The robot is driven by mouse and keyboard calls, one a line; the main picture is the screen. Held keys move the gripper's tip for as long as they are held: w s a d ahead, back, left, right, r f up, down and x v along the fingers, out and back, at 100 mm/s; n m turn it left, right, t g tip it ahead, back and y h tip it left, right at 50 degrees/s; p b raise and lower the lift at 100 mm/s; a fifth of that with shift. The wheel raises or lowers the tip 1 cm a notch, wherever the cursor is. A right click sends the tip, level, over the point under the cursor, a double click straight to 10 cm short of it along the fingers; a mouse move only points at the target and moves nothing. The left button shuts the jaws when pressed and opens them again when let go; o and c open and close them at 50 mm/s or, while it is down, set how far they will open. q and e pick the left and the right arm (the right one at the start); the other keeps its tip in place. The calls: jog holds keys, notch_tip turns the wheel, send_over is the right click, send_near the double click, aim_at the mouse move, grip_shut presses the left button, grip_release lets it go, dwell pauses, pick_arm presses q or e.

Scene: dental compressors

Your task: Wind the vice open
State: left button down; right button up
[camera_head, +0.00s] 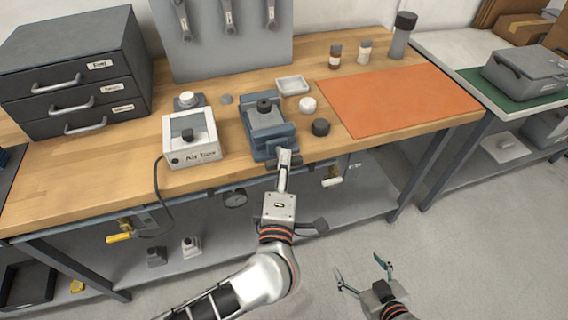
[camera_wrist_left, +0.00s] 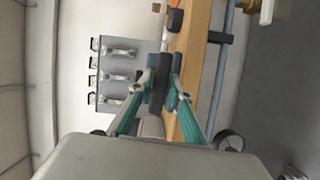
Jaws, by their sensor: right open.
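The blue-grey vice (camera_head: 268,125) stands at the front edge of the wooden bench, with a dark knobbed part on top. My left gripper (camera_head: 284,156) is at the vice's front, by a dark crossbar. In the left wrist view its two teal fingers (camera_wrist_left: 161,92) point at the vice (camera_wrist_left: 158,72) with a gap between their tips. The bar's place between them is too small to make out, so I cannot tell whether they grip it. My right gripper (camera_head: 358,265) is open and empty, low over the floor in front of the bench.
The Air box (camera_head: 193,140) with its cable stands left of the vice. A dark round piece (camera_head: 320,127), a white one (camera_head: 307,104) and a white tray (camera_head: 292,86) are close on its right. The orange mat (camera_head: 395,98) is bare. A drawer cabinet (camera_head: 75,70) stands at the left.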

pick_arm(q)
jog(key=shift+n, duration=0.4)
jog(key=c, duration=2)
grip_release()
jog(key=shift+s, duration=0.1)
jog(key=s, duration=0.8)
jog(key=s+a, duration=0.1)
jog(key=s, duration=0.2)
jog(key=shift+s, duration=0.4)
